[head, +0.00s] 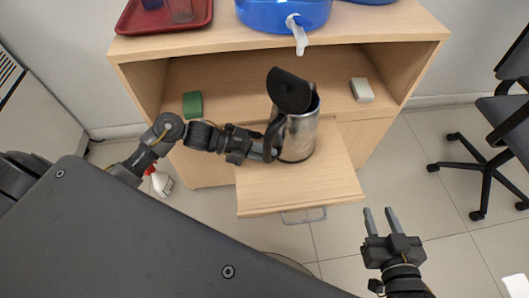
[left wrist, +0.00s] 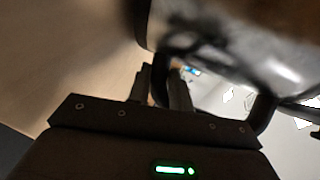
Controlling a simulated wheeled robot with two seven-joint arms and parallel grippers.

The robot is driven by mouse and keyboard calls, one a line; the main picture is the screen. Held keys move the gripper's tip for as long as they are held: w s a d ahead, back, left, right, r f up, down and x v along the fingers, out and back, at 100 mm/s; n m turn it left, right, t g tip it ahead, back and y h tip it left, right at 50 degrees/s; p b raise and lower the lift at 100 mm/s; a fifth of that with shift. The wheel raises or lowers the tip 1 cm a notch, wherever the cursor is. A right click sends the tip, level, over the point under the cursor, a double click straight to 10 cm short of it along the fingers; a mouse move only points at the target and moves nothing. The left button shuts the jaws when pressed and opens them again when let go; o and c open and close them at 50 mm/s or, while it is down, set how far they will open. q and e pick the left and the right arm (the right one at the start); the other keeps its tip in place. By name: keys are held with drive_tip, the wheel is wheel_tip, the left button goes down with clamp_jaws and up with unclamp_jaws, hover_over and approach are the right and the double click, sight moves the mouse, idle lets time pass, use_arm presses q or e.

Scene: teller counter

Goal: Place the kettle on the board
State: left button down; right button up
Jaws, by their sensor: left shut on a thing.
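The kettle (head: 299,135) is a shiny metal jug with a black handle and a black lid tilted up. It is upright over the pull-out board (head: 255,198), a light wooden shelf with a metal pull; I cannot tell whether its base touches the wood. My left gripper (head: 268,150) is shut on the kettle's handle from the left. In the left wrist view, the kettle's body (left wrist: 255,50) is blurred and close above the left fingers (left wrist: 163,88). My right gripper (head: 378,216) is open and empty, right of and in front of the board.
A green block (head: 192,105) and a pale block (head: 362,90) lie in the cabinet's open shelf. Above stand a blue dispenser with a white tap (head: 283,14) and a red tray (head: 150,25). A spray bottle (head: 161,182) is on the floor; an office chair (head: 500,125) is right.

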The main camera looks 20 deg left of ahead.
use_arm(q)
drive_tip(key=shift+f+b, duration=0.4)
drive_tip(key=shift+b, duration=0.1)
use_arm(e)
drive_tip(key=shift+f, duration=0.5)
use_arm(q)
drive_tip(key=c, duration=1.2)
unclamp_jaws()
drive_tip(key=shift+f, duration=0.2)
drive_tip(key=shift+v, duration=0.9)
drive_tip(key=v, duration=0.8)
drive_tip(key=shift+p, duration=0.4)
drive_tip(key=shift+s+a+r, duration=0.2)
drive_tip(key=shift+a, duration=0.3)
use_arm(e)
drive_tip(key=shift+a+r, duration=0.1)
drive_tip(key=shift+r, duration=0.6)
